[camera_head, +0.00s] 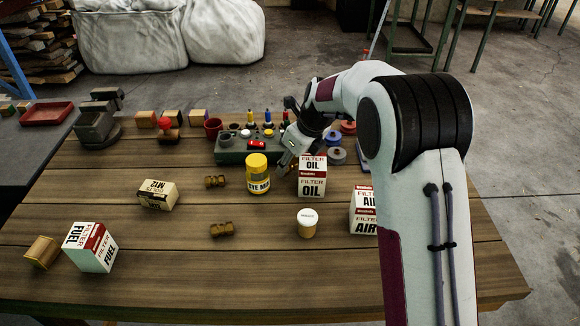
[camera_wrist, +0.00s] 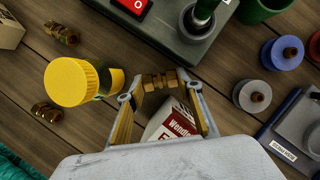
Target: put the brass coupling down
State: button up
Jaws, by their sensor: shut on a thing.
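My gripper (camera_wrist: 160,85) is shut on a brass coupling (camera_wrist: 161,80), held crosswise between the fingertips in the wrist view. In the head view my gripper (camera_head: 285,166) is between the yellow-lided jar (camera_head: 257,174) and the oil filter box (camera_head: 312,176), just in front of the green tray-like block (camera_head: 232,154); the held coupling cannot be made out there. Whether it touches the table is not clear. Two more brass couplings, one behind (camera_head: 215,181) and one in front (camera_head: 222,229), lie on the wooden table (camera_head: 170,270) left of the jar.
The oil filter box (camera_wrist: 172,122) and yellow-lidded jar (camera_wrist: 77,82) flank my fingers closely. A white-lidded small jar (camera_head: 307,223) and air filter box (camera_head: 362,211) stand nearer. Discs (camera_head: 337,156) lie right. The front middle of the table is clear.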

jog(key=shift+f, duration=0.7)
jog(key=shift+f, duration=0.2)
jog(key=o, duration=0.9)
jog(key=shift+c, duration=0.2)
jog(key=shift+r, duration=0.2)
jog(key=shift+s+d+r, duration=0.1)
jog(key=shift+d+r, duration=0.05)
jog(key=shift+r, duration=0.35)
jog(key=v, duration=1)
jog(key=shift+s+d+r, duration=0.1)
jog(key=shift+r, duration=0.35)
jog(key=shift+s, duration=0.1)
